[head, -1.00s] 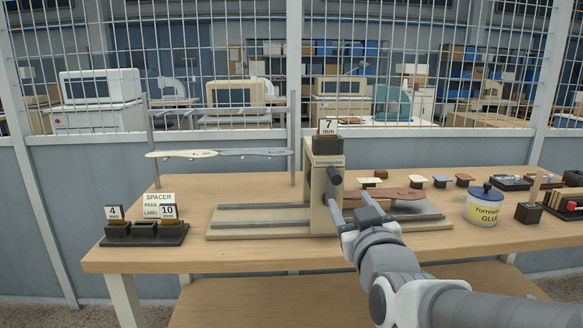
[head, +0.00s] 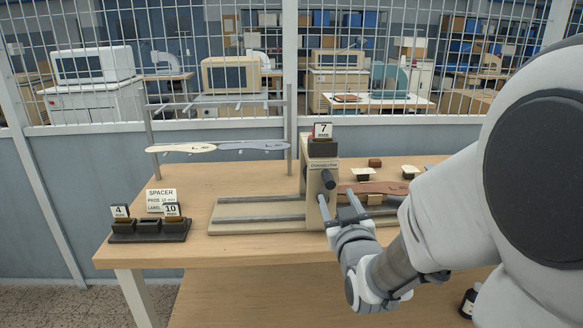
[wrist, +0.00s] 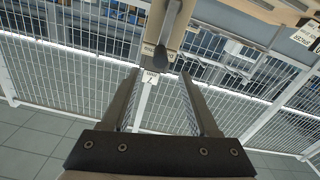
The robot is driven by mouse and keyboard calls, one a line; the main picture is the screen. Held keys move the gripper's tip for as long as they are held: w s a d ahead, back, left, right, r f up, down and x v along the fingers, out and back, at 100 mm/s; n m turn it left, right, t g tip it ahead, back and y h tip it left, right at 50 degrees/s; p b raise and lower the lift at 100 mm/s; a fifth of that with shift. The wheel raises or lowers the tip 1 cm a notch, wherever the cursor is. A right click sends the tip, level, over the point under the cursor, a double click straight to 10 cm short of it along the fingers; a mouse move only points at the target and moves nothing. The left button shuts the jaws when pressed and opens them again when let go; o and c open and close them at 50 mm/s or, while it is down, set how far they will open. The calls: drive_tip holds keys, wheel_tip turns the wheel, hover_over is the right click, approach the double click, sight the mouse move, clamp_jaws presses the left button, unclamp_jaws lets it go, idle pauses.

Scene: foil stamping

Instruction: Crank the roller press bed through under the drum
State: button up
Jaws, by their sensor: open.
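The roller press (head: 308,190) stands on the table, its upright frame beige and its long low bed (head: 235,226) with grey rails reaching out to the left. A dark crank knob (head: 328,180) sticks out from the frame's near side; in the wrist view the crank handle (wrist: 161,55) hangs down beyond and between the fingertips. My gripper (head: 338,202) is open and empty, just in front of and below the knob. I see no contact with it. A brown piece (head: 378,188) lies at the press's right side. My arm hides the bed's right end.
A spacer holder (head: 150,232) with 4 and 10 mm tags stands at the left. A 7 mm tag (head: 322,131) tops the press. Behind is a rack (head: 218,146) with pale and grey strips. Small stamps (head: 410,171) sit at the back right.

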sight(331, 185)
drive_tip(key=shift+w+p, duration=0.8)
drive_tip(key=shift+w, duration=3.6)
clamp_jaws()
